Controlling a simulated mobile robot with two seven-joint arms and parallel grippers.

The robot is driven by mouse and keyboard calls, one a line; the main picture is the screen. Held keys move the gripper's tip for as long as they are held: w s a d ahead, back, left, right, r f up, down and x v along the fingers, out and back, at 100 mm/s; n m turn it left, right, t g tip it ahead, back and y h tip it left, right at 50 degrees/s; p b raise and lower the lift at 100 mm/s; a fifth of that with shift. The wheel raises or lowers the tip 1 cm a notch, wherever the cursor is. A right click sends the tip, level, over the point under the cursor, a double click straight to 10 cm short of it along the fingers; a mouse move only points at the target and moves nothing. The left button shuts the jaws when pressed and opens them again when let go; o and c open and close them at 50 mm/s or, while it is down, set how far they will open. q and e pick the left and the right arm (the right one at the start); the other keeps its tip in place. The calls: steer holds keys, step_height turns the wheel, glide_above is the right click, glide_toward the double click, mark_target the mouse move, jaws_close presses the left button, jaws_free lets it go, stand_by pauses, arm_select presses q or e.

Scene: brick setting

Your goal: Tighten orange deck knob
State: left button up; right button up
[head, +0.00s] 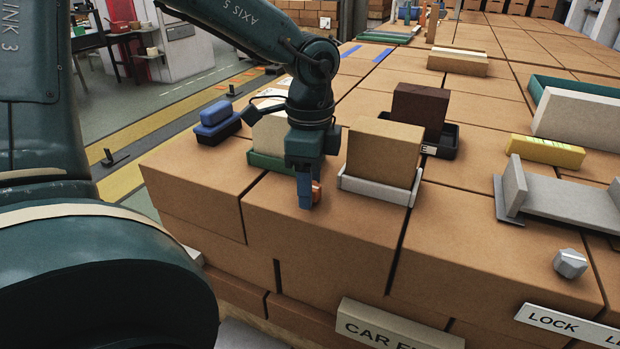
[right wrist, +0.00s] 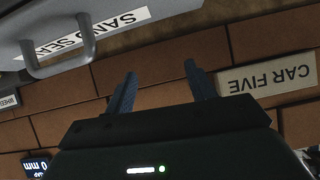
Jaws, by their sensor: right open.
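The orange deck knob (head: 316,191) is small and shows only in part, at the front of the brick deck (head: 330,225) in the head view. My left gripper (head: 309,192) points down at it. One blue finger stands just left of the knob and hides part of it. I cannot tell whether the fingers press on the knob. My right gripper (right wrist: 163,88) is open and empty in the right wrist view, with brickwork behind its fingers. It does not show in the head view.
A tan block in a grey tray (head: 375,188) stands right of my left gripper, with a dark brown block (head: 420,108) behind. A green-based block (head: 268,160) is close at left. A grey faceted knob (head: 570,264) sits front right. A grey handle (right wrist: 60,60) is near my right gripper.

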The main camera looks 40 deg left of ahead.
arm_select(q)
steer(key=c, duration=0.8)
arm_select(e)
steer(key=shift+d+f, duration=0.1)
arm_select(q)
steer(key=shift+c, duration=0.2)
arm_select(e)
steer(key=shift+f, duration=0.1)
